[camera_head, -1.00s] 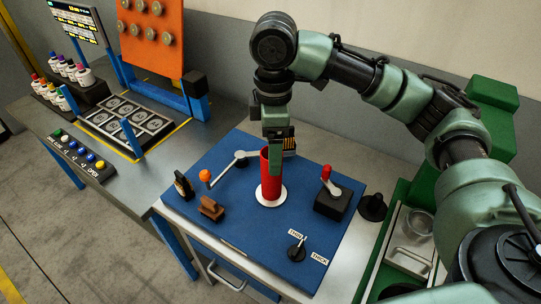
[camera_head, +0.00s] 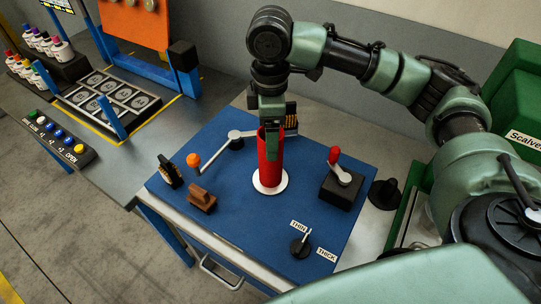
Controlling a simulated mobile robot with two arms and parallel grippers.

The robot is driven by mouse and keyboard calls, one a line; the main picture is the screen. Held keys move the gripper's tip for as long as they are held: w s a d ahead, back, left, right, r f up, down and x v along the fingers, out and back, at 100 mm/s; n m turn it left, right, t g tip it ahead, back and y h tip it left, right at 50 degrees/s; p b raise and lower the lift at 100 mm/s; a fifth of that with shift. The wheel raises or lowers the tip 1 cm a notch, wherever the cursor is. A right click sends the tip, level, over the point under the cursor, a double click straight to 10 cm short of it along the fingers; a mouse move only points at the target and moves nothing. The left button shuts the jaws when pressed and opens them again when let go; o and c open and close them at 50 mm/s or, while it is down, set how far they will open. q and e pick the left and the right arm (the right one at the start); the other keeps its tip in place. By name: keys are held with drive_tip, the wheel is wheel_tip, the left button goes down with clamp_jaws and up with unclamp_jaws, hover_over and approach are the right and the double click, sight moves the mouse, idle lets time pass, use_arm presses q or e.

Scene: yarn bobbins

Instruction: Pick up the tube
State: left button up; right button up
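The red tube (camera_head: 268,173) stands upright on a white round base on the blue board (camera_head: 232,215). My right gripper (camera_head: 275,150) comes down from above at the tube's upper part. One green finger overlaps the front of the tube. A dark part with yellow-orange marks (camera_head: 291,116) shows to the right of it. The other finger's contact is hidden, so I cannot tell whether the gripper is closed on the tube. My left gripper is not in view.
A crank with an orange knob (camera_head: 193,160) is left of the tube. A red-handled lever on a black box (camera_head: 340,186) is right. A THIN/THICK dial (camera_head: 300,246) is in front. Coloured bottles (camera_head: 42,42) and buttons (camera_head: 60,136) are far left.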

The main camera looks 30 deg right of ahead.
drive_tip(key=f, duration=0.2)
drive_tip(key=f+p, duration=0.1)
drive_tip(key=f, duration=0.1)
drive_tip(key=shift+w+d+f, duration=0.15)
drive_tip(key=shift+w+f, duration=0.05)
drive_tip(key=shift+f, duration=0.05)
clamp_jaws()
drive_tip(key=shift+r, duration=0.1)
wheel_tip(320, 180, up, 20)
idle(0.4)
